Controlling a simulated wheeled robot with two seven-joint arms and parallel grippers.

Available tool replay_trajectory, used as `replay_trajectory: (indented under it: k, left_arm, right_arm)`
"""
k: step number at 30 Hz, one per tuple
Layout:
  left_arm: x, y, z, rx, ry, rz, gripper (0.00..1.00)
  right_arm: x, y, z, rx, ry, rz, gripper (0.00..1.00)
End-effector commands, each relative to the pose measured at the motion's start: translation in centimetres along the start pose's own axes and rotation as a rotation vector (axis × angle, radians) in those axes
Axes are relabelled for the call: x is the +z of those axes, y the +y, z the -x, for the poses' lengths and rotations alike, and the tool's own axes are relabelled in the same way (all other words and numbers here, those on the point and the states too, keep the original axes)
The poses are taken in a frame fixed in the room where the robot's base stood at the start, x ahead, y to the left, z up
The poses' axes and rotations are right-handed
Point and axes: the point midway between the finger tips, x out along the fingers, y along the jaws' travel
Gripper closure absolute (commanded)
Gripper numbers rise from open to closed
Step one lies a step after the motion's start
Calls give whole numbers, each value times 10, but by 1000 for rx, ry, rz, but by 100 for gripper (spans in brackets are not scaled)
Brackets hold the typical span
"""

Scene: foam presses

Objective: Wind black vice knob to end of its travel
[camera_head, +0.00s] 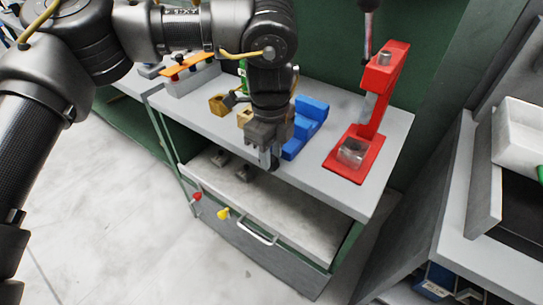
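A blue vice-like block (308,125) sits on the grey bench top, partly hidden behind my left gripper. My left gripper (268,160) points down in front of the blue block, at the front edge of the bench top. Its fingers are small and dark, and I cannot tell whether they are apart or closed on something. No black knob shows clearly on the blue block; one may be hidden behind the gripper. My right gripper is not in view.
A red press (378,100) with a clear block at its base stands right of the blue block. Yellow-brown blocks (219,104) and an orange-topped fixture (190,70) are at left. Below are a pale drawer top (290,205), a red knob (196,197) and a yellow knob (223,213).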

Motion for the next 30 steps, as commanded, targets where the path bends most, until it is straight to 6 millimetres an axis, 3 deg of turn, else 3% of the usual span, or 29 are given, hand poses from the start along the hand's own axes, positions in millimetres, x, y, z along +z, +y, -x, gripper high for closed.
replay_trajectory:
  k: [6, 13, 25, 28, 30]
  left_arm:
    - [0, -1, 47, -6, -3, 2, 69]
    - [0, 0, 81, -4, -2, 1, 69]
    - [0, 0, 91, -2, 0, 1, 69]
    - [2, 0, 89, -4, 0, 4, 59]
    - [18, 0, 86, -10, 1, 37, 56]
  right_arm:
    - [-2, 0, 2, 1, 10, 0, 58]
    - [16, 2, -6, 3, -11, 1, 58]
    - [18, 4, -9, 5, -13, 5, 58]
    - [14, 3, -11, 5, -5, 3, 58]
    - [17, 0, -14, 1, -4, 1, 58]
